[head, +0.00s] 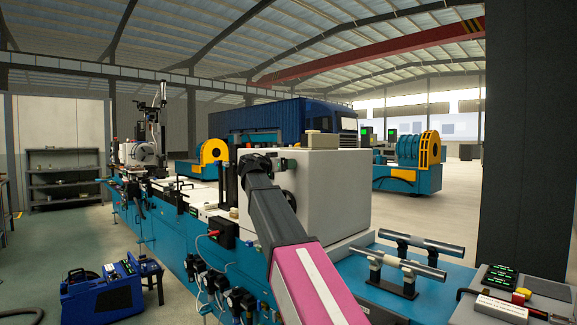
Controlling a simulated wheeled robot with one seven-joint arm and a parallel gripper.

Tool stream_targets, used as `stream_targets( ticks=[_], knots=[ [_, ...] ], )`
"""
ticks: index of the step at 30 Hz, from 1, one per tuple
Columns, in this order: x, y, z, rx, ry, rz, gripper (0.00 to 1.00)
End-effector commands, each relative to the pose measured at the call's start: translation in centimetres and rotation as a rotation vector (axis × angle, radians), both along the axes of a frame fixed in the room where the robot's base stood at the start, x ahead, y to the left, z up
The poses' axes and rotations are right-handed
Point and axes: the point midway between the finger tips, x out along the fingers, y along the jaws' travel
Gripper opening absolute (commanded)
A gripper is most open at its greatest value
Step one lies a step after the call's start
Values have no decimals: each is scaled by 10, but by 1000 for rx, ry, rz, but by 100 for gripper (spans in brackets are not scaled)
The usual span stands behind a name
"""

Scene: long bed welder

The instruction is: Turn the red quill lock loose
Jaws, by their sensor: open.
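I cannot pick out the red quill lock with certainty. A small red part (213,233) shows on a black block at the near edge of the blue machine bed, left of my arm. My arm rises from the bottom middle and its dark end lies in front of the large pale grey box (325,190) on the bed. I cannot make out gripper fingers there; the arm hides part of the box's left side and whatever lies behind.
Two metal bars on black stands (404,280) sit on the blue bed at the right. A blue welding unit (105,295) stands on the floor at the lower left.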

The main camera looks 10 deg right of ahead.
Motion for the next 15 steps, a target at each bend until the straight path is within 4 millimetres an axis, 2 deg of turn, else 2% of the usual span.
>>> stream_targets(
  ticks=[6,15],
  knots=[
    [10,-14,0,0,0,0,69],
    [11,-16,0,0,0,1,69]
  ],
)
